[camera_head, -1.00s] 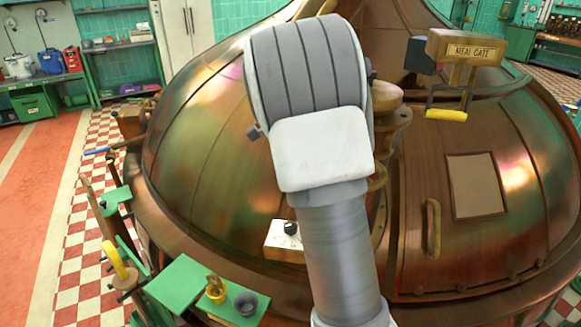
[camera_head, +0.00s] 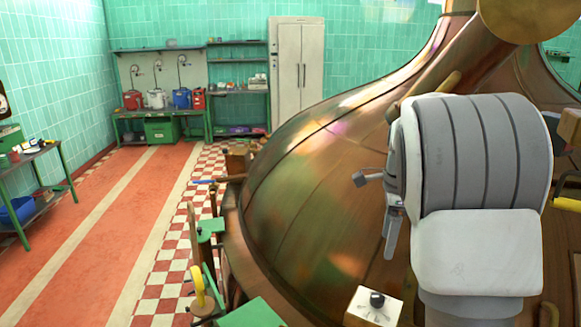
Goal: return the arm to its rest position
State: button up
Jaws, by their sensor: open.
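My arm stands at the right of the head view, its grey ribbed and white links in front of the copper kettle (camera_head: 300,190). My gripper (camera_head: 380,212) shows partly at the left side of these links, as small grey finger parts. They stand apart, and I see nothing held between them. The rest of the gripper is hidden behind the arm. The arm is bent and raised beside the kettle's dome; whether it touches the copper cannot be told.
A white box with a black knob (camera_head: 374,305) is at the kettle's lower edge. Green platforms (camera_head: 252,314) and a yellow wheel (camera_head: 198,285) stand at its left. A green bench (camera_head: 165,117) and pale cabinet (camera_head: 297,75) are at the back. The red floor (camera_head: 95,240) is largely clear.

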jog(key=s+a+r+n+t, duration=0.1)
jog(key=s+a+r+n, duration=0.25)
jog(key=s+n, duration=0.3)
jog(key=s+a+r+n+t, duration=0.2)
jog(key=s+a+r+n, duration=0.1)
jog(key=s+a+n, duration=0.3)
jog(key=s+a+f+n+t, duration=0.2)
jog(key=s+a+n, duration=0.1)
jog(key=s+n, duration=0.6)
jog(key=shift+s+a, duration=0.2)
jog(key=shift+s, duration=1.25)
